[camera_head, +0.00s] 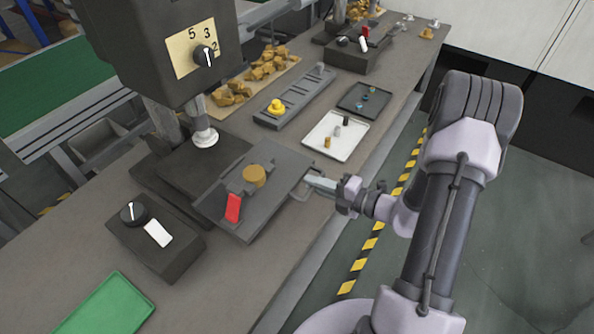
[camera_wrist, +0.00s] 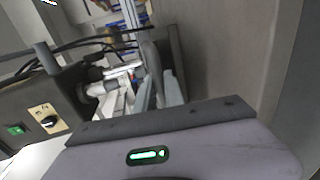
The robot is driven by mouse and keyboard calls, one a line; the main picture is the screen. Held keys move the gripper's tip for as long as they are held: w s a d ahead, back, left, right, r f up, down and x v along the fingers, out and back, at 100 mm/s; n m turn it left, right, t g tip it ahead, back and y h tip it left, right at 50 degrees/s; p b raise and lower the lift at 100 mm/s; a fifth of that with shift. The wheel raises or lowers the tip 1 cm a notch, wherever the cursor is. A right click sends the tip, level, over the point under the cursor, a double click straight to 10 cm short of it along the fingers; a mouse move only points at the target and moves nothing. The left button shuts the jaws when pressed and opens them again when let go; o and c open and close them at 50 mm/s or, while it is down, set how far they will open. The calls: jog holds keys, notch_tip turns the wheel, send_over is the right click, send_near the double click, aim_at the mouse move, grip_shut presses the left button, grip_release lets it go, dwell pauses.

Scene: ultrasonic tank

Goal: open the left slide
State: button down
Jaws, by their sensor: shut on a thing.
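The left slide (camera_head: 266,212) is a dark grey plate in front of the near press, sticking out toward the bench's right edge. A brass disc (camera_head: 254,175) and a red tab (camera_head: 233,207) are on it. Its metal handle (camera_head: 301,193) is on the right end. My gripper (camera_head: 316,185) reaches in from the right and is shut on that handle, partly covering it. In the wrist view the fingers (camera_wrist: 160,92) are close around a grey bar (camera_wrist: 152,58), which appears to be the handle.
The near press (camera_head: 160,50) has a numbered dial. A black control box (camera_head: 155,235) with a knob and white switch stands nearby, with a green tray (camera_head: 107,305) in front. A white tray (camera_head: 336,137) and black tray (camera_head: 364,97) lie farther along the bench. The floor to the right is clear.

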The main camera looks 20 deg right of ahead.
jog(key=shift+f+p+v, duration=0.15)
jog(key=shift+v, duration=0.7)
jog(key=shift+f+p+v, duration=0.15)
jog(key=shift+f+v, duration=0.05)
jog(key=shift+v, duration=0.6)
jog(key=shift+d, duration=0.1)
jog(key=c, duration=1.4)
grip_release()
jog(key=shift+c, duration=0.2)
jog(key=shift+s, duration=0.1)
jog(key=p+v, duration=0.4)
jog(key=v, duration=1.3)
jog(key=shift+s, duration=0.1)
